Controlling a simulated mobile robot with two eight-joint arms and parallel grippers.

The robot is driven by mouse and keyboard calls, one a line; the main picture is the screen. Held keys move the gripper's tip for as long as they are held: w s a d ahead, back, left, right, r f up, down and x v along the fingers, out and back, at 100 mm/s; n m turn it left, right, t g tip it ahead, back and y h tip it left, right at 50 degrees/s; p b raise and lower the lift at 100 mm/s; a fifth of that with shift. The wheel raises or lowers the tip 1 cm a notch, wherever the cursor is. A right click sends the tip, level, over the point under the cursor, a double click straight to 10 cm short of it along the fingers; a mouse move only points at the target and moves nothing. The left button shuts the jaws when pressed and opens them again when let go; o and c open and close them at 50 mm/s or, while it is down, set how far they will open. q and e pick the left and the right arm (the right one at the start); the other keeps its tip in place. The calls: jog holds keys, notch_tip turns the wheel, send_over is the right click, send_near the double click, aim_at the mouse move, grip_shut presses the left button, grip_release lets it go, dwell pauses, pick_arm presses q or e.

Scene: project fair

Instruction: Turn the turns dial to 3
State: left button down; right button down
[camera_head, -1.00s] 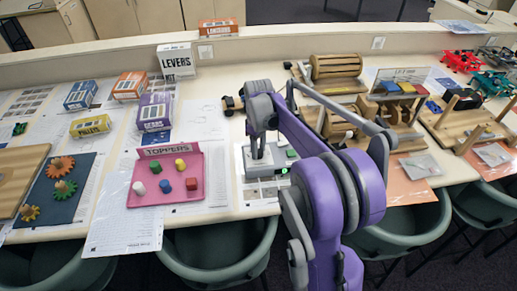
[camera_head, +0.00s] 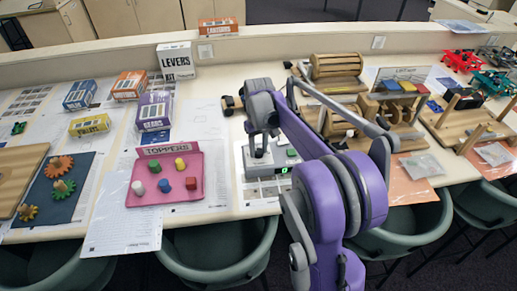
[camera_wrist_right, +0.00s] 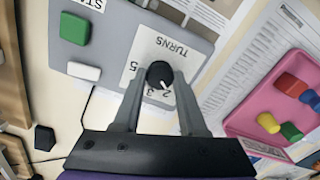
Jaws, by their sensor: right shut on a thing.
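The turns dial is a small black knob (camera_wrist_right: 159,74) with a white pointer mark, set on a grey box (camera_wrist_right: 120,42) beside the label TURNS. Numbers 5, 3 and 2 show around it, partly covered by my fingers. The pointer mark is near the 2. My right gripper (camera_wrist_right: 161,70) is shut on the knob, one finger on each side. In the head view my right gripper (camera_head: 262,147) reaches down onto the grey box (camera_head: 252,168), and the knob is hidden there. My left gripper is not in view.
The box also has a green button (camera_wrist_right: 75,28) and a white button (camera_wrist_right: 84,71). A pink TOPPERS tray (camera_head: 150,197) with coloured pegs stands to its left. Wooden contraptions (camera_head: 372,120) stand to the right. Green chairs (camera_head: 216,255) line the table's front.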

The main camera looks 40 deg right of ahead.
aim_at(258, 151)
jog(key=m, duration=0.5)
jog(key=shift+m, duration=0.3)
jog(key=m, duration=0.4)
jog(key=shift+m+b, duration=0.4)
jog(key=shift+c, duration=2.2)
grip_release()
jog(key=shift+r, duration=0.1)
notch_tip(258, 151, up, 11)
jog(key=shift+p, duration=0.3)
jog(key=shift+a, duration=0.1)
